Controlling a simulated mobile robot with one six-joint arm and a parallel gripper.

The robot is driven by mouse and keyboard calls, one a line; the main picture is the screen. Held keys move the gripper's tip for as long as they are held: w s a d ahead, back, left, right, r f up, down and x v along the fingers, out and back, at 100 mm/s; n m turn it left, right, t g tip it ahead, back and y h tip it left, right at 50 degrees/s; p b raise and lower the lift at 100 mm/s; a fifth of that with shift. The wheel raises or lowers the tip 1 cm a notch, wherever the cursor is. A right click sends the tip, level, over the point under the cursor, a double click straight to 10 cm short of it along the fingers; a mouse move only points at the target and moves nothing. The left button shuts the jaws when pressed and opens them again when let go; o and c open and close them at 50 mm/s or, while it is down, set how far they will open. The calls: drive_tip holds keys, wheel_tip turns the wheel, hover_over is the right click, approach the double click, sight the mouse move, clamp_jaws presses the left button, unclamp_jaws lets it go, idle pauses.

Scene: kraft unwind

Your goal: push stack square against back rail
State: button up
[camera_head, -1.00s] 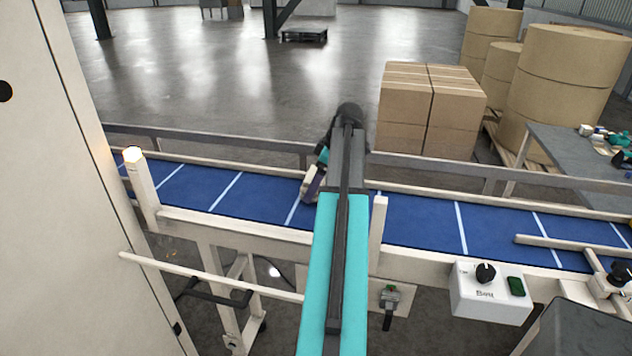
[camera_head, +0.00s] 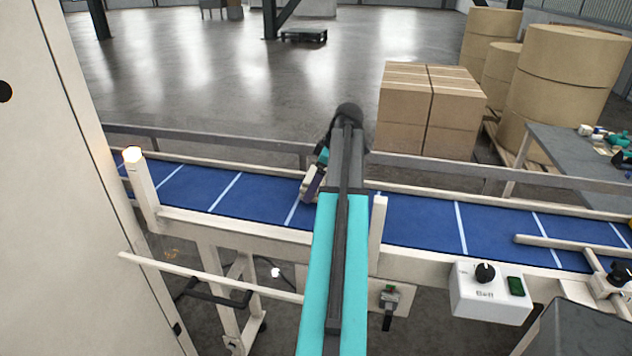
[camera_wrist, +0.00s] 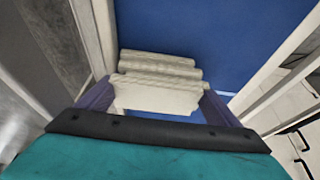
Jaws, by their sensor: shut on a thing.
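A small stack of cream, layered flat pieces (camera_wrist: 158,68) lies on the blue belt in the wrist view. My gripper (camera_wrist: 157,103) is shut on it, with one purple finger at each side. The stack's left end is close to the cream back rail (camera_wrist: 98,30); I cannot tell whether they touch. In the head view my gripper (camera_head: 313,183) is low over the belt, partly behind my arm, and the stack is mostly hidden there. The back rail also runs along the belt's far side in that view (camera_head: 420,196).
The blue belt (camera_head: 415,220) is clear on both sides of my arm. A cream post (camera_head: 377,230) stands close right of my arm. A lit-topped post (camera_head: 140,190) stands at left. A control box (camera_head: 490,293) hangs on the front rail. Cartons (camera_head: 405,110) stand beyond.

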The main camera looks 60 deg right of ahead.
drive_tip(key=shift+a+f, duration=0.1)
drive_tip(key=shift+a, duration=0.05)
idle(0.8)
drive_tip(key=o, duration=0.9)
drive_tip(key=shift+o, duration=0.2)
drive_tip(key=shift+s+r, duration=0.1)
drive_tip(key=shift+r, duration=0.1)
drive_tip(key=shift+b+v, duration=0.3)
drive_tip(key=shift+v, duration=0.65)
drive_tip(key=b+v, duration=0.2)
drive_tip(key=v, duration=0.9)
drive_tip(key=shift+r+b, duration=0.25)
drive_tip(key=shift+b, duration=0.1)
